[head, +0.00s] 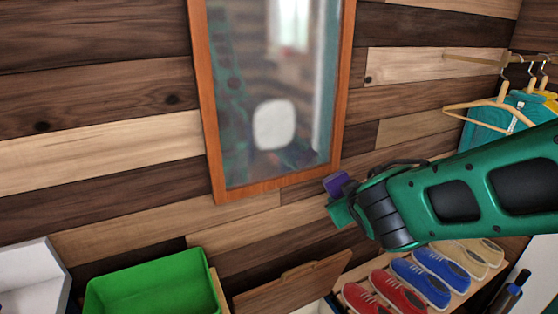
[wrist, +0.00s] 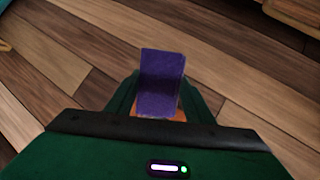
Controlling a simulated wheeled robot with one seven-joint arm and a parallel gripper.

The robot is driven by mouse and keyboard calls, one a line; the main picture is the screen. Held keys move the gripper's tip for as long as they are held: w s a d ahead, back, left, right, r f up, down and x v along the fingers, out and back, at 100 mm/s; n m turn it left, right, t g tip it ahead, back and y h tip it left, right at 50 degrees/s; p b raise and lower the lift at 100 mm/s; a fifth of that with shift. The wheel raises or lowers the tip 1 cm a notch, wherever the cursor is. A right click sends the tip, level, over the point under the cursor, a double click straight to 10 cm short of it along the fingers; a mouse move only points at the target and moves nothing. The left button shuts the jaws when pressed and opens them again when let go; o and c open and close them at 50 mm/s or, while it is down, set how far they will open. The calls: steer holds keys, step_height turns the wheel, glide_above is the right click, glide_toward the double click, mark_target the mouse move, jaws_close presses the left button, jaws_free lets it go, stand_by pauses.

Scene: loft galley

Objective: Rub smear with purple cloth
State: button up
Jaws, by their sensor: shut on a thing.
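A whitish rounded smear (head: 275,124) is on the glass of a wood-framed mirror (head: 203,90) on the plank wall. The purple cloth (head: 337,184) is a small folded block held at the tip of my gripper (head: 340,198). In the wrist view, the cloth (wrist: 162,75) stands up between the two green fingers, which are shut on it. My gripper is right of and below the smear, near the mirror's lower right corner. The cloth appears apart from the glass. An orange patch shows at the cloth's base in the wrist view; I cannot tell what it is.
Below the mirror are a green bin (head: 150,288), a wooden panel (head: 292,284) and a rack with red shoes (head: 384,293) and blue shoes (head: 432,274). Clothes on hangers (head: 490,106) hang at the right. A white box (head: 35,280) is at the lower left.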

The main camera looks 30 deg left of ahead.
steer(key=s+a+r+n+y, duration=0.4)
steer(key=s+a+r+y, duration=0.3)
steer(key=s+a+r, duration=0.7)
steer(key=shift+w+a+r, duration=0.3)
steer(key=shift+w+a, duration=0.2)
steer(key=shift+a, duration=0.05)
steer(key=shift+w+a+r, duration=0.25)
steer(key=shift+w+a, duration=0.25)
steer(key=shift+x, duration=0.9)
steer(key=shift+w+d+r, duration=0.1)
steer(key=shift+w+d, duration=1.05)
steer(key=shift+w, duration=0.25)
steer(key=shift+w+d, duration=1.15)
steer(key=shift+w, duration=0.3)
steer(key=shift+w+d+r, duration=0.1)
steer(key=shift+w+d, duration=1.05)
steer(key=shift+w, duration=0.25)
